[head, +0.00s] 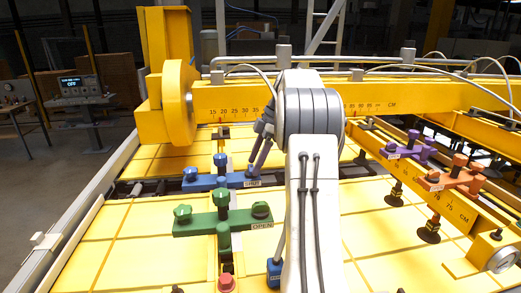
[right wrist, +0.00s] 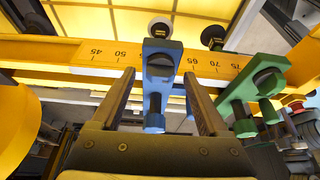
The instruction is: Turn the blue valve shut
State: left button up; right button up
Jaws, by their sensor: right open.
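The blue valve (head: 207,180) is a bar with upright knobs on the yellow lifter, left of centre in the head view. A small label sits at its right end, too small to read surely. My right gripper (head: 255,164) reaches down to that right end. In the right wrist view the blue valve (right wrist: 158,75) stands between the two spread fingers of my right gripper (right wrist: 159,82), with a gap on each side. The right gripper is open and holds nothing. My forearm hides part of the lifter behind it. My left gripper is not in view.
A green valve (head: 222,222) labelled OPEN sits just in front of the blue one. Purple (head: 408,150) and orange (head: 455,178) valves stand at the right. A yellow beam (head: 235,100) with a centimetre scale crosses behind. A red knob (head: 226,284) is at the front.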

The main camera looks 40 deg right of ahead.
jog(key=v, duration=0.9)
jog(key=shift+r+p, duration=0.3)
jog(key=shift+r, duration=0.1)
